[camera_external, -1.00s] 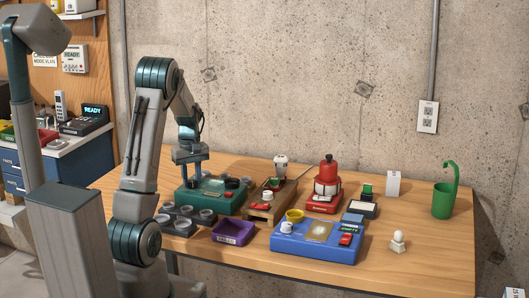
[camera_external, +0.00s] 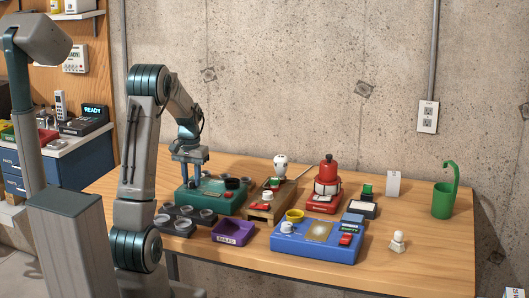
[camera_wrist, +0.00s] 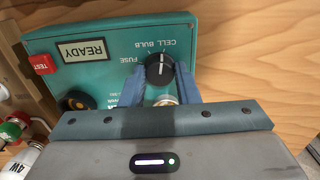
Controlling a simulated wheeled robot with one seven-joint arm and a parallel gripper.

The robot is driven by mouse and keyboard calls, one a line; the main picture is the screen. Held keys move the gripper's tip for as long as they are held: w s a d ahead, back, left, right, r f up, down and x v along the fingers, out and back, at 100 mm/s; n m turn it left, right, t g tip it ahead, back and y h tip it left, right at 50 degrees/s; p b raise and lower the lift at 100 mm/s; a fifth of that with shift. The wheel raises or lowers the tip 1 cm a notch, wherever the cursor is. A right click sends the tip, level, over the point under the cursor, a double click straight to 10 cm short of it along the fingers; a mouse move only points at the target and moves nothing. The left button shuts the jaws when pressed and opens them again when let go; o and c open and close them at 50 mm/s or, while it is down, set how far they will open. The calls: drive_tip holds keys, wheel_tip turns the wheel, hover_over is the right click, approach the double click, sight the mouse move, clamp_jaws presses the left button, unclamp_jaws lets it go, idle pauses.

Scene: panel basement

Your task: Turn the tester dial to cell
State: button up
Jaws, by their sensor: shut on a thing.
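The tester is a teal box (camera_external: 215,197), seen from close above in the wrist view (camera_wrist: 95,75). Its black dial (camera_wrist: 159,68) has a white pointer line and sits near the printed words FUSE, BULB and CELL, upside down there. The line stands nearly upright in that picture, towards the BULB and CELL words; I cannot tell exactly which it marks. My gripper (camera_wrist: 160,84) is shut on the dial, with a blue finger on each side. In the external view my gripper (camera_external: 194,180) reaches down onto the tester. The display (camera_wrist: 82,50) reads READY.
A red TEST button (camera_wrist: 42,64) and a dark round socket (camera_wrist: 76,101) are on the tester. A wooden-based device (camera_external: 262,208) stands to its right, a purple tray (camera_external: 233,233) and dark cups (camera_external: 185,221) in front. A blue station (camera_external: 317,247) is front right.

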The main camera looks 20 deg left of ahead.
sight(195, 179)
drive_tip(key=shift+r+m, duration=0.1)
drive_tip(key=shift+m, duration=0.4)
drive_tip(key=o, duration=1)
drive_tip(key=shift+c, duration=0.2)
wheel_tip(195, 179, up, 14)
